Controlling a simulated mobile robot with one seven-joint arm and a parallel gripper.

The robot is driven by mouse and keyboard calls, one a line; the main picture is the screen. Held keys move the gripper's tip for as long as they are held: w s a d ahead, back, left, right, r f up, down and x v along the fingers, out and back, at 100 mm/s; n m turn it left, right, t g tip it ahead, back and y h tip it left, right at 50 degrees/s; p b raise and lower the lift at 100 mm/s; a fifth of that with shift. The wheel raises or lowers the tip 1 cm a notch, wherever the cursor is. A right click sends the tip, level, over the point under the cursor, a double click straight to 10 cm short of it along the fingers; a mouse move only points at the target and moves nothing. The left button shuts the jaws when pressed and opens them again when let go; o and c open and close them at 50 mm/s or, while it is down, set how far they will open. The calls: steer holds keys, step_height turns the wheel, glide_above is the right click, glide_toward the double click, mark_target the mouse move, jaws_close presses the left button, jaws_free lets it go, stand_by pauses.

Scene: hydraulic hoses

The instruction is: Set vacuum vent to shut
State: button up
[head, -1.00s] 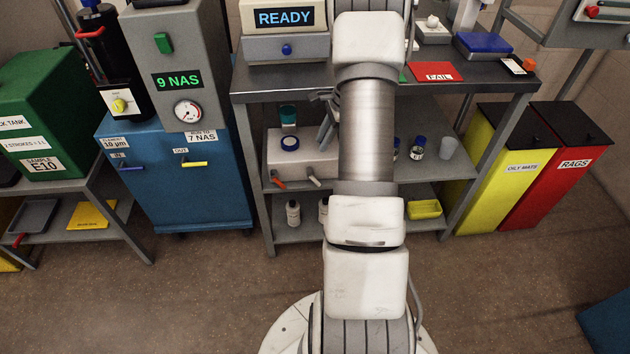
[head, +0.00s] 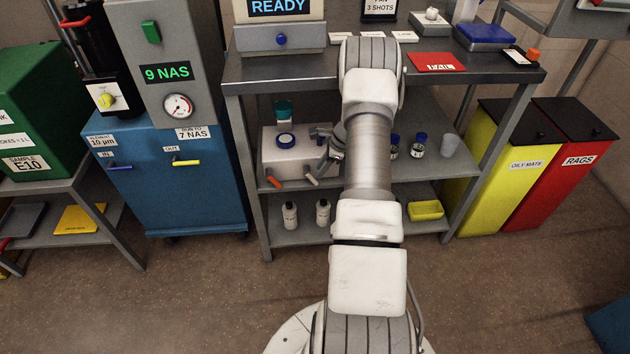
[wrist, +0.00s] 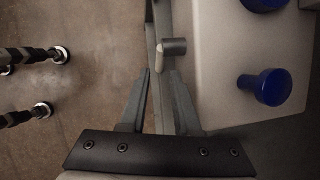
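A pale box (head: 292,160) with a blue cap (head: 286,141) on top sits on the middle shelf. An orange-tipped lever (head: 275,182) and a pale-tipped lever (head: 312,181) stick out at its front; no label shows which one is the vacuum vent. My gripper (head: 330,146) is at the box's right side, partly hidden by my arm. In the wrist view my gripper (wrist: 159,72) has its two fingers apart, with nothing held. A dark stub with a pale lever tip (wrist: 160,54) lies just beyond the fingertips, beside the pale box (wrist: 222,100).
The shelf bench (head: 300,82) has uprights and a top close above my gripper. Blue-capped jars (head: 420,146) stand right of my arm. The floor in front is open.

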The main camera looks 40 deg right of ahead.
mark_target(311, 176)
steer(key=b+x, duration=0.1)
steer(key=x, duration=0.4)
steer(key=shift+w+a+f, duration=0.1)
steer(key=shift+f, duration=0.15)
jaws_close()
